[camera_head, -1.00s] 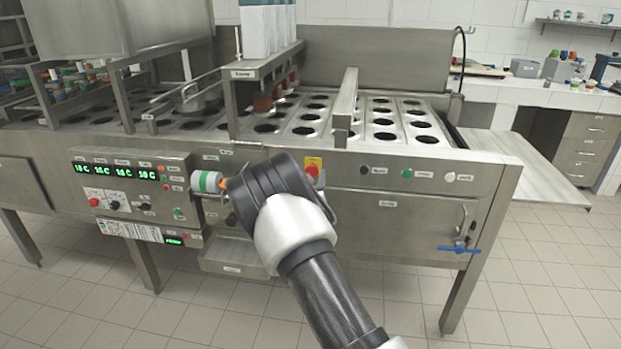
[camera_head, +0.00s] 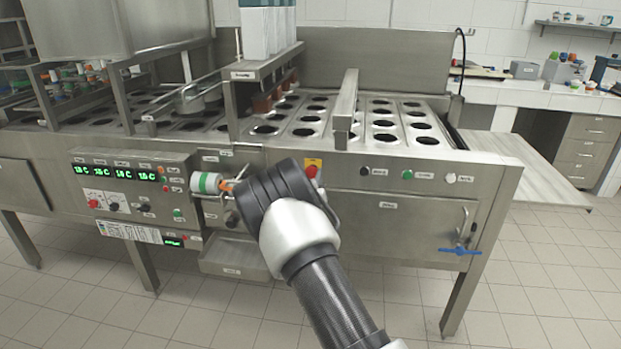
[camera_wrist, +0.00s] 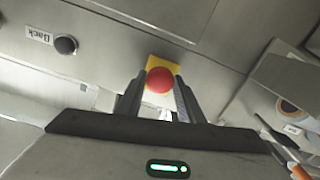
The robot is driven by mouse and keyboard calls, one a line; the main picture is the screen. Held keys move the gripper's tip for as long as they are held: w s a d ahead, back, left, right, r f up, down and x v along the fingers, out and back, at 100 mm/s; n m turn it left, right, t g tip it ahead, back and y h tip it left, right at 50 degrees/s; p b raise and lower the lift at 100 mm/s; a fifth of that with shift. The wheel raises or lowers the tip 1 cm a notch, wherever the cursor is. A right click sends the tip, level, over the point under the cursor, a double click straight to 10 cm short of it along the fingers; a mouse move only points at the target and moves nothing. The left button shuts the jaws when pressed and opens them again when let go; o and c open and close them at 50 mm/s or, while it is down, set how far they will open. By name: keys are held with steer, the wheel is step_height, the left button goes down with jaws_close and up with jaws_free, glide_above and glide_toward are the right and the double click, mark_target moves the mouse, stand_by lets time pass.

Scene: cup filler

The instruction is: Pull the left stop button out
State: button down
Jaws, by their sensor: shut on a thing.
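The stop button is a red knob on a yellow plate (camera_head: 313,163) on the steel machine's front, just beyond my wrist in the head view. In the wrist view, the red stop button (camera_wrist: 159,80) sits between the two dark fingers of my gripper (camera_wrist: 160,84), with its yellow plate (camera_wrist: 166,62) behind it. My gripper is shut on the button, one finger on each side. In the head view my dark wrist hides most of the fingers. No other stop button of this kind is clearly seen.
A black button (camera_head: 364,171), labelled "Back" in the wrist view (camera_wrist: 65,44), is beside the stop button. Green and white buttons follow to the right. A white-and-green cylinder (camera_head: 205,183) and a control panel (camera_head: 130,185) lie left. A blue-handled valve (camera_head: 459,250) is low right.

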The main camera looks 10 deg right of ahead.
steer(key=shift+s+a+f, duration=0.1)
steer(key=shift+s+a, duration=0.05)
steer(key=shift+s, duration=0.3)
steer(key=c, duration=1.2)
jaws_free()
steer(key=shift+s, duration=0.1)
steer(key=p+v, duration=0.2)
steer(key=v, duration=1.5)
steer(key=shift+s, duration=0.2)
steer(key=shift+a, duration=0.1)
